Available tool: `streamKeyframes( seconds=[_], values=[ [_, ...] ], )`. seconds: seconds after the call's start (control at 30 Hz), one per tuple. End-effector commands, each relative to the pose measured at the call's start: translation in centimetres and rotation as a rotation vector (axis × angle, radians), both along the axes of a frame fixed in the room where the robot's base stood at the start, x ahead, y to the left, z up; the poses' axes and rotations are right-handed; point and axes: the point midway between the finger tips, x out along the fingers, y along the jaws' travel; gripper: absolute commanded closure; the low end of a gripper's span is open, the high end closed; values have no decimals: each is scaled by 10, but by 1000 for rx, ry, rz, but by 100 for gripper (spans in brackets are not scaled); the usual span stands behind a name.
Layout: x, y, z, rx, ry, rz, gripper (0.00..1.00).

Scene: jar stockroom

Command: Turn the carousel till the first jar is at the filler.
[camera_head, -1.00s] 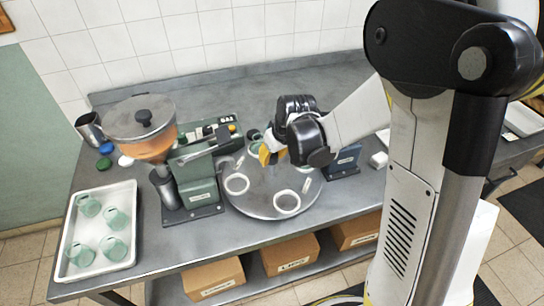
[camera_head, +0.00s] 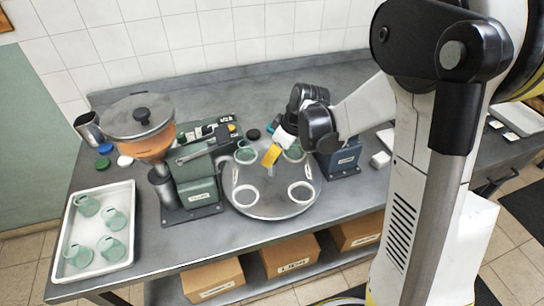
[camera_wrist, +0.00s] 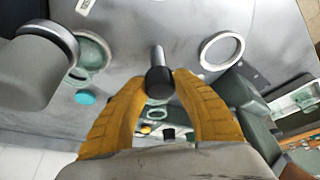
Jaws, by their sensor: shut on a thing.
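The carousel (camera_head: 270,208) is a round grey disc. Two empty white ring seats, front left (camera_head: 245,196) and front right (camera_head: 300,194), face the camera. A green glass jar (camera_head: 245,154) is at its back left, beside the filler. Another jar (camera_head: 295,153) is at the back right, partly behind my gripper. The filler (camera_head: 140,125) has an orange-filled hopper and a green body. My gripper (camera_head: 270,157) is over the carousel, its yellow fingers shut on a black-topped post (camera_wrist: 159,82) in the wrist view. Which jar is the first I cannot tell.
A white tray (camera_head: 62,252) with several green jars is at the left. Coloured lids (camera_head: 104,163) lie behind it. Cartons (camera_head: 290,258) sit below the table.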

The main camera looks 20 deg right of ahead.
Motion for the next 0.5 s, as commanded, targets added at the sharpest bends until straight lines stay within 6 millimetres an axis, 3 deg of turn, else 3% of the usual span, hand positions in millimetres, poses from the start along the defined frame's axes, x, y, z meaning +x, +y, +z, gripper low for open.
streamKeyframes(
  seconds=[0.5],
  values=[
    [0, 0, -1, 1, 2, 258, 100]
  ],
)
